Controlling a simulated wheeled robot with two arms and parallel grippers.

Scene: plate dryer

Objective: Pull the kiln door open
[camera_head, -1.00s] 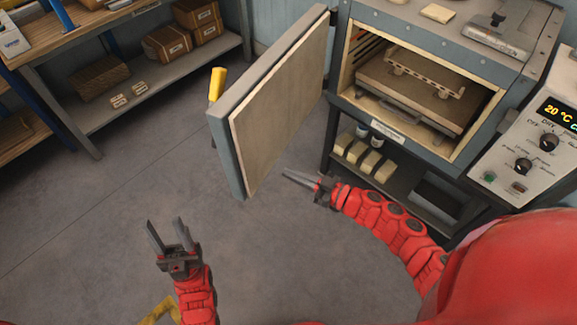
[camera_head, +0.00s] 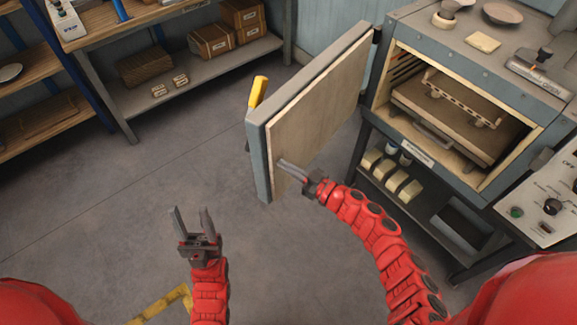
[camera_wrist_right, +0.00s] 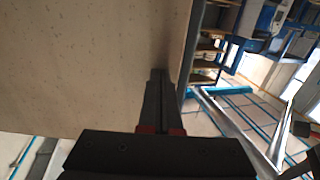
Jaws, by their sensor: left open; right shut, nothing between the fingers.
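The kiln door (camera_head: 322,108) stands wide open, swung out from the kiln (camera_head: 480,60) on its hinge side. Its pale inner face is toward me and its yellow handle (camera_head: 258,92) shows past the outer side. My right gripper (camera_head: 281,164) is shut and empty, its tips at the lower part of the inner face near the free edge. In the right wrist view the shut fingers (camera_wrist_right: 158,78) lie against or very close to the door's pale face (camera_wrist_right: 80,65); contact is hard to confirm. My left gripper (camera_head: 190,212) is open and empty, low over the floor.
The kiln chamber holds a shelf (camera_head: 440,118) with a perforated rack. A control panel (camera_head: 550,205) is at the right. A shelving unit (camera_head: 200,75) with boxes (camera_head: 212,40) stands at the back left. The floor (camera_head: 120,215) between is clear.

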